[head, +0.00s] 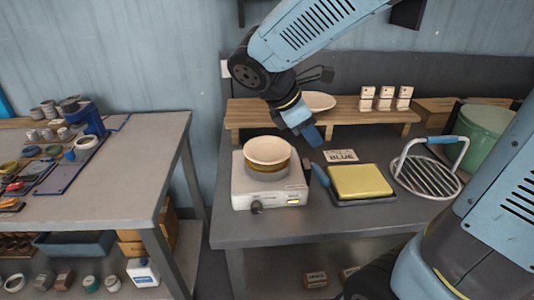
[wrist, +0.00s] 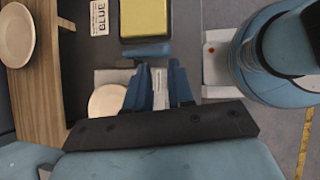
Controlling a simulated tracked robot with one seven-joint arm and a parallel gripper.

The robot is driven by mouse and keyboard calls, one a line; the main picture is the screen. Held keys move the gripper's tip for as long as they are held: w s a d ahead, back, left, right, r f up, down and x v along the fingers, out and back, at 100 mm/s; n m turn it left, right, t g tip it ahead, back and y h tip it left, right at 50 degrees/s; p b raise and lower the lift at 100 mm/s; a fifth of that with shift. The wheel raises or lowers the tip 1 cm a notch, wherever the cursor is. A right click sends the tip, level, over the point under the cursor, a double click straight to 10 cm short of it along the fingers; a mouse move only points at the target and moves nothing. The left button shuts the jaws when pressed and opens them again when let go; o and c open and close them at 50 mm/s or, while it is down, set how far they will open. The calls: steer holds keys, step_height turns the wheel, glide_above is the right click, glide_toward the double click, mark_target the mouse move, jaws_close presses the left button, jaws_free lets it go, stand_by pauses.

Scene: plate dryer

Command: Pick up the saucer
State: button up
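Two shallow, round, cream dishes show, and I cannot tell for certain which is called the saucer. One dish (head: 268,150) rests on a yellowish-brown ring or pot on a white hot plate (head: 240,188). It also shows in the wrist view (wrist: 105,100), partly hidden by my gripper. The other dish (head: 319,101) is on the wooden shelf (head: 345,113) and also shows at the left of the wrist view (wrist: 15,38). My gripper (head: 311,137) hangs above the table, right of the hot plate dish and in front of the shelf. Its blue fingers (wrist: 160,68) are apart, with nothing between them.
A yellow pad (head: 361,181) with a blue handle, a BLUE sign (head: 341,156), a round rack (head: 427,180) and a green pot (head: 485,135) are to the right. Small blocks (head: 385,98) stand on the shelf. A cluttered second table (head: 130,170) is left.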

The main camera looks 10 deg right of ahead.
mark_target(267, 153)
steer(key=w+a+f+n+t+h, duration=0.2)
steer(key=a+f+n+t, duration=0.25)
steer(key=a+n, duration=0.7)
steer(key=w+a+f+n+t+h, duration=0.1)
steer(key=w+a+f+n+t, duration=0.3)
steer(key=a+n, duration=0.75)
steer(key=x, duration=0.8)
steer(key=f+x, duration=0.1)
steer(key=x, duration=0.3)
steer(key=shift+d+f, duration=0.1)
jaws_close()
